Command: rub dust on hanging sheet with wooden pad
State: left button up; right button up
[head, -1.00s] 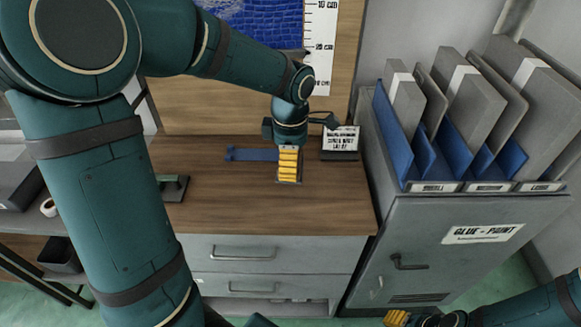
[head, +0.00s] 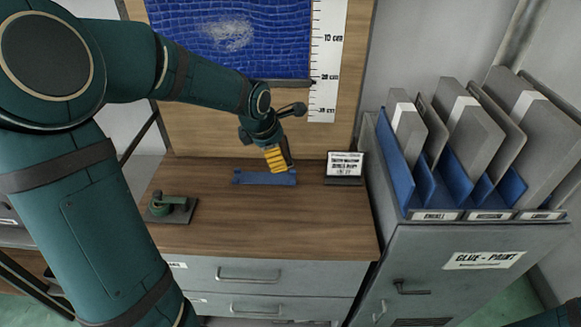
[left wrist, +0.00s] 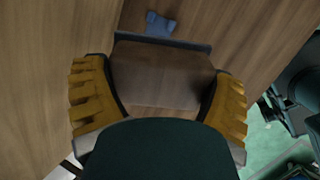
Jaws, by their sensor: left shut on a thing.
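The blue hanging sheet (head: 270,55) has a crocodile-like texture and hangs on a wooden board at the back. A pale dust patch (head: 232,36) shows on it. My left gripper (head: 278,159) is below the sheet, over the wooden worktop, and apart from the sheet. In the left wrist view its yellow fingers (left wrist: 160,105) are on both sides of a wooden pad (left wrist: 160,75) with a dark far edge, and they are shut on it. In the head view the pad is mostly hidden by the fingers. My right gripper is out of view.
A flat blue holder (head: 255,179) lies on the worktop (head: 255,225) beneath the left gripper. A small sign (head: 344,166) stands to its right, and a green-handled tool (head: 172,206) lies at left. A grey cabinet (head: 455,285) with upright panels (head: 470,130) stands at right.

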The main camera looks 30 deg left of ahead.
aim_at(198, 34)
pick_arm(q)
jog(key=s+a+r+n+t+y+p, duration=0.1)
jog(key=a+r+n+t+y+p, duration=0.1)
jog(key=a+r, duration=0.5)
jog(key=s+a+r+n+t+y+p, duration=0.1)
jog(key=a+r+n+t+y+p, duration=0.1)
jog(key=a+r+t+y, duration=0.2)
jog(key=a+r+t, duration=0.3)
jog(key=a+r, duration=0.1)
jog(key=shift+s+a+r+n, duration=0.15)
jog(key=shift+s+n, duration=0.1)
jog(key=shift+n, duration=0.05)
jog(key=s+a+r+y, duration=0.1)
jog(key=r, duration=0.1)
jog(key=s+a+r+n+y+p, duration=0.1)
jog(key=r, duration=0.1)
jog(key=s+a+r+t+y, duration=0.1)
jog(key=r, duration=0.1)
jog(key=shift+s+a+r+p, duration=0.25)
jog(key=shift+s+r+p, duration=0.1)
jog(key=shift+s, duration=0.05)
jog(key=shift+p+x, duration=0.6)
jog(key=shift+x, duration=2.35)
jog(key=shift+x, duration=1.1)
jog(key=shift+r, duration=0.15)
